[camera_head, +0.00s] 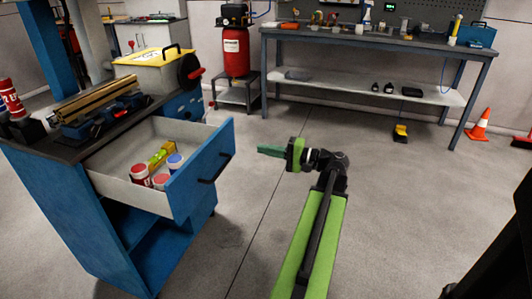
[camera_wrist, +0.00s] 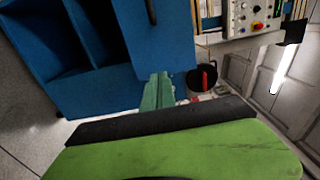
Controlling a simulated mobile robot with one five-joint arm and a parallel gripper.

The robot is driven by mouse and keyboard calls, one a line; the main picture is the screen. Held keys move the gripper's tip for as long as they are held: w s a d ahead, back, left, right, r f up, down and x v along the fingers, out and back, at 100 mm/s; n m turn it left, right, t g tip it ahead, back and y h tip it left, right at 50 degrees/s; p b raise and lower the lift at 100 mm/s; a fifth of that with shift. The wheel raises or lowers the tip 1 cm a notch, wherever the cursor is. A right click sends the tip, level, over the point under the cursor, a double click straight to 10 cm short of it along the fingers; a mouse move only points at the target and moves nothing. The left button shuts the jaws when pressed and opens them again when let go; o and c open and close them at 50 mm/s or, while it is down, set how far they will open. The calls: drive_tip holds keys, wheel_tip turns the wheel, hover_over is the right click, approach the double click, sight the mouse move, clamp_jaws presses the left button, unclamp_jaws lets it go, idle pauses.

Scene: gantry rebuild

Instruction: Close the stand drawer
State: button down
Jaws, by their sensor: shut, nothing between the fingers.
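The blue stand (camera_head: 75,205) is at the left of the head view, with a dark top. Its drawer (camera_head: 204,170) is pulled out, with a blue front, a black handle (camera_head: 215,168) and a pale inside. In the drawer lie red-and-white cans (camera_head: 140,174), a blue-lidded can (camera_head: 175,161) and a yellow item (camera_head: 160,155). My gripper (camera_head: 268,150) is shut and empty, to the right of the drawer front and apart from it in the head view. In the wrist view my green fingers (camera_wrist: 158,92) show in front of the blue drawer front (camera_wrist: 160,40).
A workbench (camera_head: 370,45) with tools stands at the back. A red tank (camera_head: 235,50) stands left of it. A yellow-and-black item (camera_head: 400,133) and an orange cone (camera_head: 480,123) are on the floor at right. The floor around my arm is clear.

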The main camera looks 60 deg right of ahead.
sight(231, 143)
drive_tip(key=x, duration=0.9)
drive_tip(key=shift+w+d, duration=0.1)
drive_tip(key=shift+w, duration=0.05)
